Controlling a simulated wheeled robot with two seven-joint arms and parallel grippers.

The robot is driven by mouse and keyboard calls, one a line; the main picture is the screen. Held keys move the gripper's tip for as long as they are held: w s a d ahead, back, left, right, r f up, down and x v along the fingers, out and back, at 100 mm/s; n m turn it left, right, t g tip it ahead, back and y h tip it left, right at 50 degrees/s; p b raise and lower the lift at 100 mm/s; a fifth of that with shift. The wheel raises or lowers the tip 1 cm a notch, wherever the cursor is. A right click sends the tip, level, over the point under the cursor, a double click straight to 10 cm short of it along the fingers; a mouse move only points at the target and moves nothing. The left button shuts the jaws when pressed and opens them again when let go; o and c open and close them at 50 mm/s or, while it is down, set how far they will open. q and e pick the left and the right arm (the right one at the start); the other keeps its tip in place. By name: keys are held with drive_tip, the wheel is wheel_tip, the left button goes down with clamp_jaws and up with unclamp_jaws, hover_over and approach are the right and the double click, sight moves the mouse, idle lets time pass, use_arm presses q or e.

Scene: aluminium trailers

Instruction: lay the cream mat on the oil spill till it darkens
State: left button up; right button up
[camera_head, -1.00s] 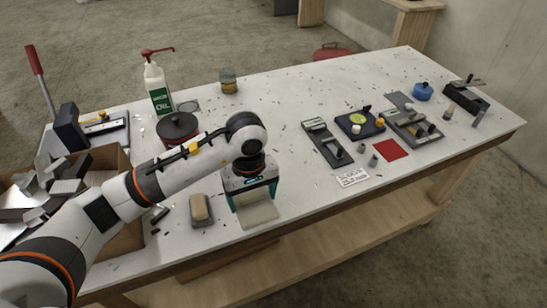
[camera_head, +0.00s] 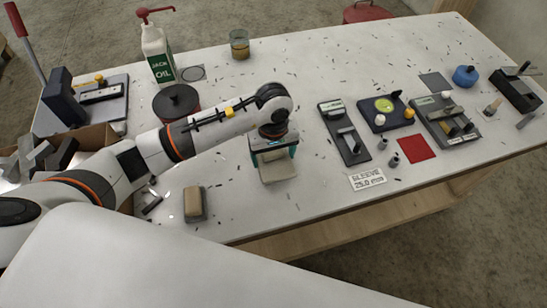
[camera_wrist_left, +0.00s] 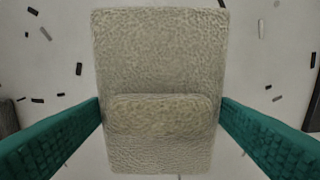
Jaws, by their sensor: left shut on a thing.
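The cream mat (camera_head: 278,170) is a small beige rectangular pad below my left gripper (camera_head: 273,140), over the middle of the white table. In the left wrist view the mat (camera_wrist_left: 158,60) fills the centre, mottled greyish beige, with a raised ridge between the teal fingers. The left gripper is shut on that ridge. I cannot tell whether the mat touches the table. No oil spill shows clearly; the area under the mat is hidden. A grey round mark with a dark rim (camera_head: 193,72) lies beside the white oil bottle (camera_head: 158,52). My right gripper is not in view.
A dark round pot (camera_head: 176,100) stands behind my left forearm. A tan-topped block (camera_head: 194,203) lies at the front left. A sleeve card (camera_head: 367,179), a red square (camera_head: 416,149) and grey fixtures (camera_head: 344,132) stand to the right. Dark shavings litter the table (camera_head: 300,65).

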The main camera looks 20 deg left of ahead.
sight(273, 161)
use_arm(q)
wheel_tip(273, 161, down, 4)
drive_tip(key=shift+r+p, duration=0.25)
drive_tip(key=shift+p, duration=0.15)
drive_tip(key=shift+w+f, duration=0.1)
drive_tip(key=shift+f, duration=0.1)
drive_tip(key=o, duration=0.9)
drive_tip(key=shift+r, duration=0.2)
wheel_tip(273, 161, up, 11)
drive_tip(key=b, duration=0.3)
drive_tip(key=shift+r, duration=0.55)
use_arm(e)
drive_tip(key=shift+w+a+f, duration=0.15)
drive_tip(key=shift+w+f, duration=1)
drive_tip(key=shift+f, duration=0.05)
use_arm(q)
drive_tip(key=shift+f, duration=0.1)
